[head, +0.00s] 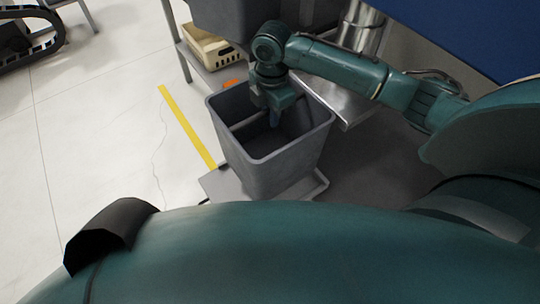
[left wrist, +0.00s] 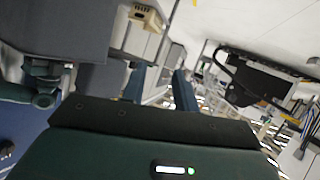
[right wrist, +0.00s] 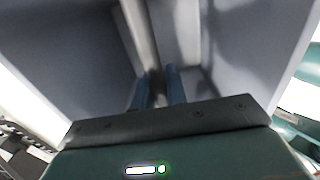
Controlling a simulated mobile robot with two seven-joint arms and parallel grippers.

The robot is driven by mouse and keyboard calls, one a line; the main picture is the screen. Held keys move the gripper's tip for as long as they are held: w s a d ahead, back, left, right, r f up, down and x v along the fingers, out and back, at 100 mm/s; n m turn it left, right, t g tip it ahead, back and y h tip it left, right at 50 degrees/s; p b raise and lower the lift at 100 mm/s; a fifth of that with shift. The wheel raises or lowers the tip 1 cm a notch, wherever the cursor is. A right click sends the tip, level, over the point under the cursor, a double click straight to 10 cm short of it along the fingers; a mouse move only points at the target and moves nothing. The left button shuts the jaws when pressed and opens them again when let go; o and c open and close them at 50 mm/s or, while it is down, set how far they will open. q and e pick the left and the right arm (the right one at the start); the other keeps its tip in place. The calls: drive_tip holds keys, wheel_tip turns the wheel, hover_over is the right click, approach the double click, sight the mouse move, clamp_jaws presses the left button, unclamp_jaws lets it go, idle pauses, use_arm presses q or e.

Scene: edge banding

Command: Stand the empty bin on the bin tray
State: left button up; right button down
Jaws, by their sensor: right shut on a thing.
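The empty bin (head: 281,163) is a deep grey box with a bar or divider across its inside. It looks upright or nearly so. My right gripper (head: 274,118) reaches down into its open top. In the right wrist view my right gripper (right wrist: 160,88) is shut on the bin's inner divider (right wrist: 141,35). A light grey flat tray (head: 316,186) shows around the foot of the bin. The bin hides most of it, and I cannot tell whether the bin rests on it. My left gripper (left wrist: 160,88) is open and empty, away from the bin.
A rack with a beige crate (head: 205,47) stands behind the bin, with a larger grey container (head: 222,18) above. A metal shelf edge (head: 343,103) is close on the bin's right.

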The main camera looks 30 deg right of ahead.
wheel_tip(320, 180, down, 9)
drive_tip(key=b, duration=0.1)
drive_tip(key=shift+b, duration=0.3)
drive_tip(key=shift+f, duration=0.1)
drive_tip(key=c, duration=1.4)
unclamp_jaws()
wheel_tip(320, 180, up, 12)
drive_tip(key=shift+r+p, duration=0.15)
drive_tip(key=shift+p, duration=0.95)
